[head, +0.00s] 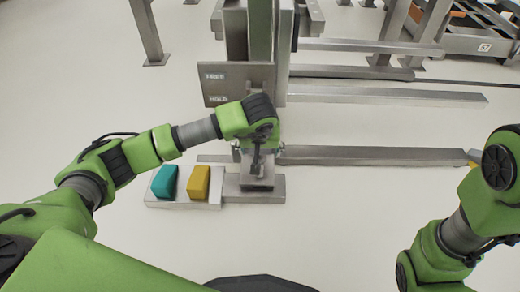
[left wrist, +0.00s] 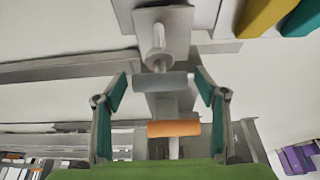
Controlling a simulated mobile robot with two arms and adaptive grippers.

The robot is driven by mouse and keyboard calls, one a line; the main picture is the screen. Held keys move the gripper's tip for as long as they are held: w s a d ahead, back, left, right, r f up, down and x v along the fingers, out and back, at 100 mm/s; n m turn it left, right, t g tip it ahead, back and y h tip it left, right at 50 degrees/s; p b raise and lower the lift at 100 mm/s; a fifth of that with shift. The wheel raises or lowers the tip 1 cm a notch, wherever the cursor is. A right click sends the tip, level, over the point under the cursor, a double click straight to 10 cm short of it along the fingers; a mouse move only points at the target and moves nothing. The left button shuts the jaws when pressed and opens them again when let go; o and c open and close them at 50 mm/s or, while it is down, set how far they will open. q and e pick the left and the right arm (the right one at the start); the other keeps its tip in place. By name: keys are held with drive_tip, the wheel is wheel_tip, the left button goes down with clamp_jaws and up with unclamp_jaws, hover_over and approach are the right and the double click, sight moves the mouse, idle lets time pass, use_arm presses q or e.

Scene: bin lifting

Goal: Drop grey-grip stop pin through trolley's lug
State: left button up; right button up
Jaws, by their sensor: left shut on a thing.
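My left gripper (head: 258,165) is over the small metal base with a dark plate (head: 257,184) in the head view. A pale round shaft (left wrist: 158,45) shows just above the grip, in front of a metal plate (left wrist: 178,18). I cannot tell whether the pin is in the lug. An orange cylindrical grip (left wrist: 173,129) lies below the grey one. My right gripper is out of view.
A teal block (head: 165,181) and a yellow block (head: 198,183) sit on a pale tray left of the base. A sign plate (head: 238,83) stands behind my left gripper. Metal rails (head: 370,156) run off to the right. The floor at front right is clear.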

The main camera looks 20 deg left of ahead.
sight(260, 161)
use_arm(q)
drive_tip(key=shift+f+b, duration=2.75)
drive_tip(key=shift+f, duration=1.45)
idle(0.8)
drive_tip(key=o, duration=1.3)
drive_tip(key=shift+r, duration=0.1)
drive_tip(key=shift+r+p, duration=1.45)
drive_tip(key=shift+r, duration=0.25)
drive_tip(key=shift+s, duration=0.1)
